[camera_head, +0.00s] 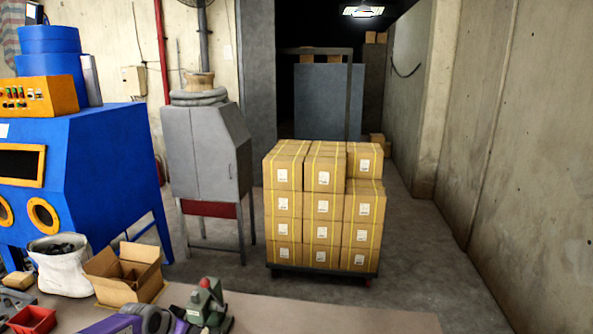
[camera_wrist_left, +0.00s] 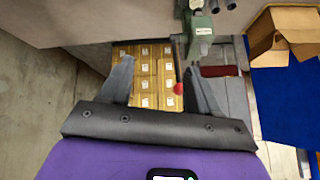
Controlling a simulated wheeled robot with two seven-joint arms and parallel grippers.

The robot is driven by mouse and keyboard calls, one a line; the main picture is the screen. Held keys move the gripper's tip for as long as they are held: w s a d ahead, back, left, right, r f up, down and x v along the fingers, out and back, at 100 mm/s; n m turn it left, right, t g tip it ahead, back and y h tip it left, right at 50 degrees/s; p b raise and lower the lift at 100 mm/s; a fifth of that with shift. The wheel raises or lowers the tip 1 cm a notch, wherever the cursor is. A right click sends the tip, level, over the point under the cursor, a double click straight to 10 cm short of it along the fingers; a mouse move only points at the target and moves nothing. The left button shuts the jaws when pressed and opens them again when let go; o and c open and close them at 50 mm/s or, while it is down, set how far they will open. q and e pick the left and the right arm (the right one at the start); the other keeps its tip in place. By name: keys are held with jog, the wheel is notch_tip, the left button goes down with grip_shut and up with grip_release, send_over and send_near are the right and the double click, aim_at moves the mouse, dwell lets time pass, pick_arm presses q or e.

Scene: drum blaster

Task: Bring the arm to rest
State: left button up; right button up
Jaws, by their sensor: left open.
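My left gripper (camera_wrist_left: 158,67) shows in the left wrist view, where the picture is upside down. Its two dark fingers stand apart with nothing held between them. Behind the gap, at a distance, is the stack of cardboard boxes (camera_wrist_left: 148,75). In the head view, purple and grey parts at the bottom edge look like my left arm, beside a small green machine (camera_head: 207,303) on the table (camera_head: 320,316). I cannot make out the left gripper's fingers there. The right gripper is in neither view.
An open cardboard box (camera_head: 125,274), a white sack (camera_head: 62,266) and a red tray (camera_head: 32,320) are at the left. A blue blasting cabinet (camera_head: 105,160) and a grey cabinet (camera_head: 208,150) stand behind. The strapped boxes (camera_head: 323,205) sit on a cart; the table's right part is bare.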

pick_arm(q)
jog(key=s+d+f+n+g+h+b, duration=0.1)
jog(key=s+d+f+b, duration=0.3)
jog(key=f, duration=0.6)
jog(key=s+d+f+n+g+h+b, duration=0.15)
jog(key=s+d+f, duration=0.35)
jog(key=f, duration=0.6)
jog(key=s+d+f+n+g+h+b, duration=0.15)
jog(key=d+f+b, duration=0.25)
jog(key=d+f, duration=0.45)
jog(key=s+d+f+n+g+b, duration=0.1)
jog(key=s+f+b, duration=0.2)
jog(key=s+f, duration=0.5)
jog(key=s+d+f+n+g+y+b, duration=0.1)
jog(key=s+f+n+b, duration=0.1)
jog(key=s+f, duration=0.7)
jog(key=s+b, duration=0.1)
jog(key=s, duration=0.2)
jog(key=shift+d+g, duration=0.35)
jog(key=shift+g, duration=0.05)
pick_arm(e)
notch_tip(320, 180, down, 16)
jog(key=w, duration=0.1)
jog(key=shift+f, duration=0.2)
pick_arm(q)
jog(key=shift+f, duration=0.1)
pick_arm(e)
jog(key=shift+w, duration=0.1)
